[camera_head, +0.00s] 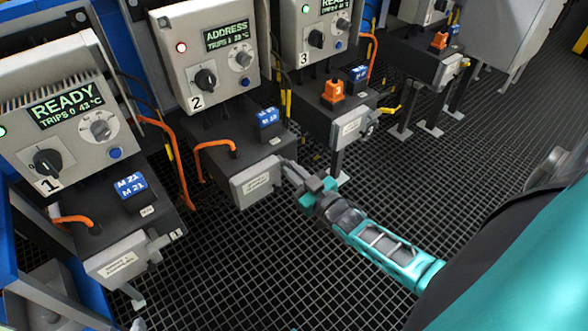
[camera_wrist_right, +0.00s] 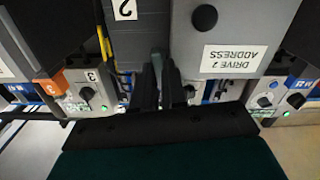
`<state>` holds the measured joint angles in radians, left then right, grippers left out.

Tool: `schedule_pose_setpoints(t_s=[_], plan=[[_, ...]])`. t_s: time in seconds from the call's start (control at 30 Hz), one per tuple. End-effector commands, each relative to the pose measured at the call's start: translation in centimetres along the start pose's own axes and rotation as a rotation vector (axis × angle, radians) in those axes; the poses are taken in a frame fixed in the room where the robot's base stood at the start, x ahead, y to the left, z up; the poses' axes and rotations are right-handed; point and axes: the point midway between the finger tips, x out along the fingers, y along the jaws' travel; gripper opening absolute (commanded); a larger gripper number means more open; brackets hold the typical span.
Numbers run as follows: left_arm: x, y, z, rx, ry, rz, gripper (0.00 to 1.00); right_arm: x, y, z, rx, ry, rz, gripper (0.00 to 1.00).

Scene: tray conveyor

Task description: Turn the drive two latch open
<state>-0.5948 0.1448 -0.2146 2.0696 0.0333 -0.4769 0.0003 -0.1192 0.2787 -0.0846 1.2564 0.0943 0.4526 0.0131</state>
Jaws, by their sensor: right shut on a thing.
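The drive two unit (camera_head: 208,55) is a grey panel marked 2, with a screen reading ADDRESS and a red lamp. Below it, a grey box (camera_head: 256,183) with a white label sticks out at the front. In the right wrist view this box (camera_wrist_right: 230,22) reads DRIVE 2 ADDRESS. My right gripper (camera_head: 291,174) is at the right side of this box, shut on the latch there. Its dark fingers (camera_wrist_right: 156,88) stand beside the box in the wrist view. The latch is mostly hidden by the fingers, so its angle cannot be told. My left gripper is not in view.
Drive one (camera_head: 60,115), screen READY, stands at the left. Drive three (camera_head: 315,40) stands to the right, with an orange block (camera_head: 333,92) and a yellow handle (camera_head: 388,110) near my arm. Orange cables (camera_head: 178,165) hang between units. The grid floor (camera_head: 270,270) in front is clear.

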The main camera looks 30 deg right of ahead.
Motion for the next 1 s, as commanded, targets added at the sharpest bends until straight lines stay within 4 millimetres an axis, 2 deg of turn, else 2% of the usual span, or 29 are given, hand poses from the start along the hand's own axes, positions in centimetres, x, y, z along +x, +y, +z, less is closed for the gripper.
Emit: schedule_pose_setpoints(t_s=[0.33, 0.9, 0.93, 1.0], plan=[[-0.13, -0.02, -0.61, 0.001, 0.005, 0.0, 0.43, -0.04, 0.03, 0.08, 0.153, -0.003, 0.001, 0.0], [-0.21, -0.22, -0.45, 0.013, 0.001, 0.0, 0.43, -0.06, -0.02, 0.13, 0.186, -0.003, 0.001, 0.0], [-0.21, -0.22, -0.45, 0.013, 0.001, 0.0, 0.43, -0.05, -0.02, 0.13, 0.186, -0.003, 0.001, 0.13], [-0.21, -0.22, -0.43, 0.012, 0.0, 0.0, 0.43, -0.05, -0.02, 0.12, 0.186, -0.003, 0.001, 0.19]])
